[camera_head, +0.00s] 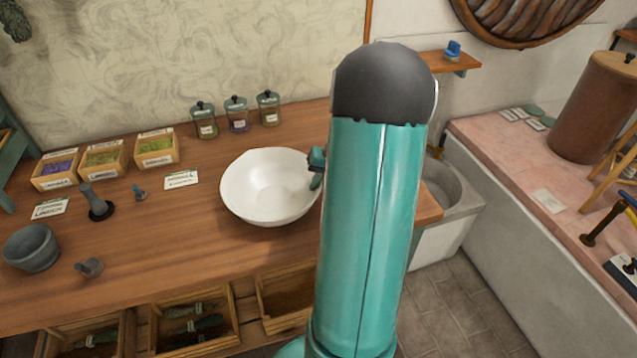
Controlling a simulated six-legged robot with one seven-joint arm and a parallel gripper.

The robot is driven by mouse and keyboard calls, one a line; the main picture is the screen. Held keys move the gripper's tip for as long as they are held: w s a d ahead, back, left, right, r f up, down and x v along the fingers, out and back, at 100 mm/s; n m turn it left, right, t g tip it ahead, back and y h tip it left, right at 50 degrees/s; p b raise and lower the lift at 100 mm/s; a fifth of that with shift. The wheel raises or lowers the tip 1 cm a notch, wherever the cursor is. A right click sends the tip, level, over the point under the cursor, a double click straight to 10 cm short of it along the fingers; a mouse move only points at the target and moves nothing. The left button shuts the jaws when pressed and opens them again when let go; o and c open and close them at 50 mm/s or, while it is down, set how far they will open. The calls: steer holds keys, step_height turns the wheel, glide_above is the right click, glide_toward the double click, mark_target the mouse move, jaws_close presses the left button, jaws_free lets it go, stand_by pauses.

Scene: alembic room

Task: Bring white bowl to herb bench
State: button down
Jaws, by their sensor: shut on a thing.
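The white bowl (262,190) is upright over the right part of the wooden bench (150,250), which has herb boxes on it. I cannot tell if the bowl touches the bench top. My gripper (316,168) is at the bowl's right rim and is shut on it. Only a small dark green part of the gripper shows; my teal arm hides the rest.
Several herb boxes (103,158), three lidded jars (237,114), labels, a pestle (97,203) and a grey mortar (31,248) stand on the bench. Drawers (190,322) below are open. A sink (450,195) and pink-topped counter (520,165) lie right.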

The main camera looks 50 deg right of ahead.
steer(key=c, duration=1.5)
jaws_free()
steer(key=shift+c, duration=0.2)
steer(key=v, duration=1.2)
steer(key=w+a+r+n+h, duration=0.1)
steer(key=w+a+r+n, duration=0.2)
steer(key=a, duration=0.8)
steer(key=w+a+r+n+h, duration=0.15)
steer(key=a+r, duration=0.25)
steer(key=a, duration=0.6)
steer(key=s+a+r+n+t, duration=0.1)
steer(key=s+a+n, duration=0.1)
steer(key=a, duration=0.8)
steer(key=s+a+n+t, duration=0.1)
steer(key=s+a, duration=0.4)
steer(key=a, duration=0.5)
steer(key=shift+r+n, duration=0.4)
steer(key=shift+n, duration=0.45)
